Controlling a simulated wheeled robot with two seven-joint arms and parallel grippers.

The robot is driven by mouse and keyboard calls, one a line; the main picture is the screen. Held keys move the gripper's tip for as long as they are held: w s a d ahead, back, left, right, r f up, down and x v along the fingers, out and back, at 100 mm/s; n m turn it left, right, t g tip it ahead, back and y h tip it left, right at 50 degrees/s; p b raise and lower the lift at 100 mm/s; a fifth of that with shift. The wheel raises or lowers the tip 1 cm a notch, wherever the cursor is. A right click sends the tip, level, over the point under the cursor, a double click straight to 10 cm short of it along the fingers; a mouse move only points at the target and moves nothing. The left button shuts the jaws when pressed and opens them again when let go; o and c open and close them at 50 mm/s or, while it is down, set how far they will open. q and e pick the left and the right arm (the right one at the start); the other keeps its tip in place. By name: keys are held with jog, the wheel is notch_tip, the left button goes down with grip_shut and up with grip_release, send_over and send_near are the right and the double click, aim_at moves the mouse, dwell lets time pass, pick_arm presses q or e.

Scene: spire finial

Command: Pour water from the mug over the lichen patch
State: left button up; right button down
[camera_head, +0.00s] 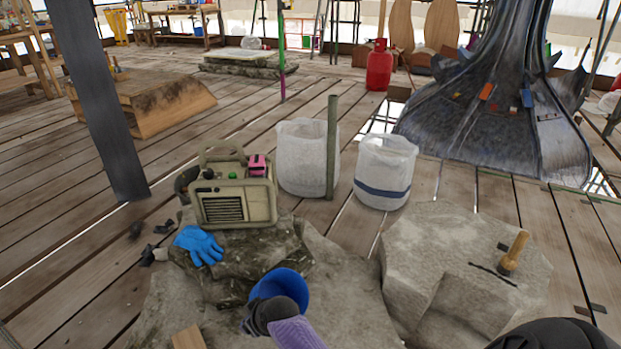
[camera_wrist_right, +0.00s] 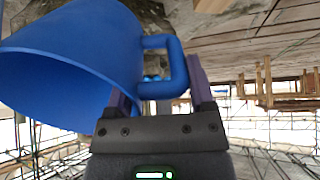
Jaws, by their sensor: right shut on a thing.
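A blue mug (camera_head: 281,283) is held over the front of the pale stone (camera_head: 345,300) in the head view. It fills the upper left of the right wrist view (camera_wrist_right: 75,60), with its mouth to the lower left; no water is visible. My right gripper (camera_head: 270,314) is shut on the mug's handle, with purple fingers either side of it in the wrist view (camera_wrist_right: 165,88). A dark, greenish, mottled growth that looks like the lichen covers the stone (camera_head: 245,270) just behind and left of the mug. My left gripper is not in view.
A beige boxy machine (camera_head: 234,200) and a blue glove (camera_head: 199,245) rest on the mottled stone. Two white buckets (camera_head: 302,157) (camera_head: 384,170) stand behind. A wooden block (camera_head: 188,338) is at the front.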

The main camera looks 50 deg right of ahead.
jog(key=shift+s+f, duration=0.1)
jog(key=w+r+g+b, duration=0.1)
jog(key=w+g, duration=0.1)
jog(key=w+r+g+b, duration=0.1)
jog(key=w, duration=0.1)
jog(key=shift+d+r+g, duration=0.1)
jog(key=shift+r+g, duration=0.05)
jog(key=shift+g, duration=0.25)
jog(key=shift+r, duration=0.3)
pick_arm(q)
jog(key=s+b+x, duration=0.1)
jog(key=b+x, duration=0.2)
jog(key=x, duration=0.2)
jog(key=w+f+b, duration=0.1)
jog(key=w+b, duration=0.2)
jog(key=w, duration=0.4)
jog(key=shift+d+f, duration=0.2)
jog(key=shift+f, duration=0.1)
pick_arm(e)
jog(key=shift+w+r+g, duration=0.6)
jog(key=shift+r+g, duration=0.25)
jog(key=shift+w+r+g, duration=0.6)
jog(key=shift+r+g, duration=0.25)
